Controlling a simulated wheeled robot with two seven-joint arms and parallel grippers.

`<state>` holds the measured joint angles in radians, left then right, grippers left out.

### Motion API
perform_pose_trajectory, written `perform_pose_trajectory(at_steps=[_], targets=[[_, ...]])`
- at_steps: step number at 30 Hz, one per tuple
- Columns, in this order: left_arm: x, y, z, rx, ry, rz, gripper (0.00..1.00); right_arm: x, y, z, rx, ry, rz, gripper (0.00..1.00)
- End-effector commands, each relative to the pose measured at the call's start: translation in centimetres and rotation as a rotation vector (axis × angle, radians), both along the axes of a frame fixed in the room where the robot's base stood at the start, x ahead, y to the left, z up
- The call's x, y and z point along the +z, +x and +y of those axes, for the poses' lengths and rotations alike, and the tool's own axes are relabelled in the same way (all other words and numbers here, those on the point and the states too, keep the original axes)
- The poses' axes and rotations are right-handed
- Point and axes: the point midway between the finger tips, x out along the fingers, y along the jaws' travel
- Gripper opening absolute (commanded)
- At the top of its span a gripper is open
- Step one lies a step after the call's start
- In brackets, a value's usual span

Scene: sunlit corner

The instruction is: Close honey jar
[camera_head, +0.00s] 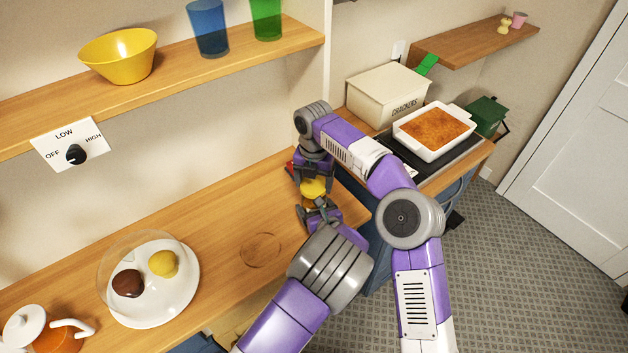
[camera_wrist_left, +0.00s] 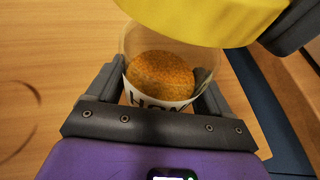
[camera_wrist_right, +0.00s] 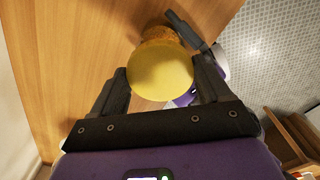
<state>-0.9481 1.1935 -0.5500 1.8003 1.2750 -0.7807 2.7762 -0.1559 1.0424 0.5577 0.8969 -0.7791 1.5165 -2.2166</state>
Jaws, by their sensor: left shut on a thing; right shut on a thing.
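The honey jar (camera_wrist_left: 160,75) is clear with a white lettered label and golden honey inside. My left gripper (camera_head: 318,210) is shut on the jar, one finger on each side, over the counter. The yellow lid (camera_wrist_right: 160,72) is between the fingers of my right gripper (camera_head: 312,180), which is shut on it. In the left wrist view the lid (camera_wrist_left: 205,18) overlaps the jar's top, shifted to the right. In the head view the lid (camera_head: 313,187) is just beyond the jar. I cannot tell whether lid and rim touch.
The wooden counter (camera_head: 215,235) is mostly bare, with a dark ring mark (camera_head: 262,250). A white plate (camera_head: 185,300) with two round items and a teapot (camera_head: 45,330) stand at left. A crackers box (camera_head: 385,95) and a baking dish (camera_head: 432,130) stand behind my right arm.

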Motion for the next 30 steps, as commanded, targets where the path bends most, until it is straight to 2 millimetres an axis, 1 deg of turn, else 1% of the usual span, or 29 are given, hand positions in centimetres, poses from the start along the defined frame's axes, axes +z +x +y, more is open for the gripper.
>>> perform_pose_trajectory(at_steps=[5, 12, 30], targets=[[0.0, 0.0, 0.0, 0.0, 0.0, -0.001, 0.26, -0.4, 0.0, 0.0, 0.0, 0.0, 0.0, 0.48], [0.1, 0.0, 0.0, 0.0, 0.0, -0.001, 0.26, -1.7, 0.0, 0.0, 0.0, 0.0, 0.0, 0.48], [0.1, 0.0, 0.0, 0.0, 0.0, -0.001, 0.26, -1.9, 0.0, 0.0, 0.0, 0.0, 0.0, 0.48]])
